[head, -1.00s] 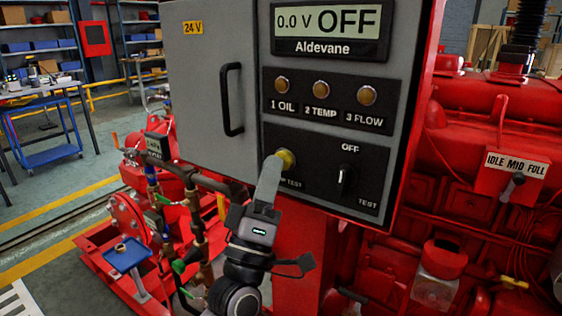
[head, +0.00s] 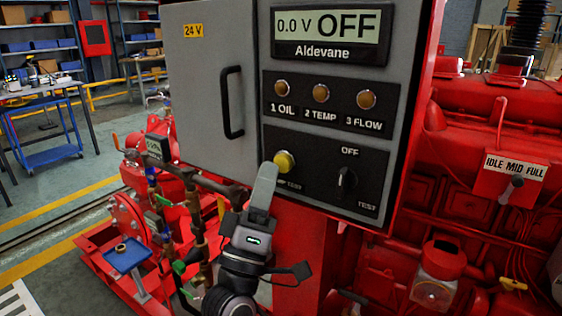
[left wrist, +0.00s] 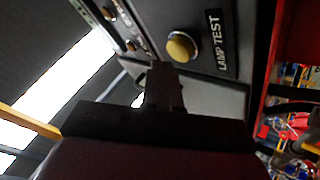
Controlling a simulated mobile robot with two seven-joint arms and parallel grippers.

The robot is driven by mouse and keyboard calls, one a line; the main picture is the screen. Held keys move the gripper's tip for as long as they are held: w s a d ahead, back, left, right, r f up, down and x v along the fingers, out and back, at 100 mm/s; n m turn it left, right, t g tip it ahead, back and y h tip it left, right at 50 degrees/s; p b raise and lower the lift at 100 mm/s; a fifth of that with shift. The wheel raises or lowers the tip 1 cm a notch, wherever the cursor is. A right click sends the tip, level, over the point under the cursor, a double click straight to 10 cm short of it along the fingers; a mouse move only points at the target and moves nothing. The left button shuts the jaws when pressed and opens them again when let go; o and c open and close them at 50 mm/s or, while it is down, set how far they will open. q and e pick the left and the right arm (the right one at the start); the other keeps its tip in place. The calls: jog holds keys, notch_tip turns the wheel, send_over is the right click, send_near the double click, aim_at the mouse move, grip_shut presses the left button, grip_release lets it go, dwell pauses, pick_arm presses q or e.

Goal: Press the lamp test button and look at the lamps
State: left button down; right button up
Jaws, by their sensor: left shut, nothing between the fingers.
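The yellow lamp test button (head: 284,162) sits on the lower black plate of the grey control panel. It also shows in the left wrist view (left wrist: 181,47), beside its LAMP TEST label (left wrist: 217,40). My left gripper (head: 267,170) is shut and empty, its fingertips just left of and below the button, seemingly a little apart from it. The three lamps, 1 OIL (head: 281,88), 2 TEMP (head: 320,93) and 3 FLOW (head: 366,99), look dull amber and unlit. The display (head: 328,22) reads 0.0 V OFF. My right gripper is not in view.
A black rotary switch (head: 346,181) marked OFF and TEST is right of the button. A door handle (head: 232,102) stands out at the left. Red engine parts (head: 480,130) fill the right, pipes and valves (head: 170,205) the lower left.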

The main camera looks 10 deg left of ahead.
pick_arm(q)
jog(key=s, duration=0.1)
jog(key=s+a+p, duration=0.1)
jog(key=s, duration=0.2)
jog(key=shift+s+a, duration=0.35)
jog(key=shift+s, duration=0.05)
jog(key=shift+f, duration=0.1)
dwell(0.6)
notch_tip(320, 180, down, 20)
jog(key=s+m+g+h+p, duration=0.1)
jog(key=s+m+g+p, duration=0.25)
jog(key=m+g, duration=0.5)
jog(key=s+a+f+m+g+y+p, duration=0.1)
jog(key=s+a+f+m+g, duration=0.1)
jog(key=s+f, duration=0.4)
jog(key=s+a+f+m+g+y+p, duration=0.1)
jog(key=s+a+f+g, duration=0.3)
jog(key=f, duration=0.5)
jog(key=shift+s+f+m+g+y, duration=0.2)
jog(key=shift+s+m+g+y, duration=0.1)
jog(key=shift+s+m+g, duration=0.6)
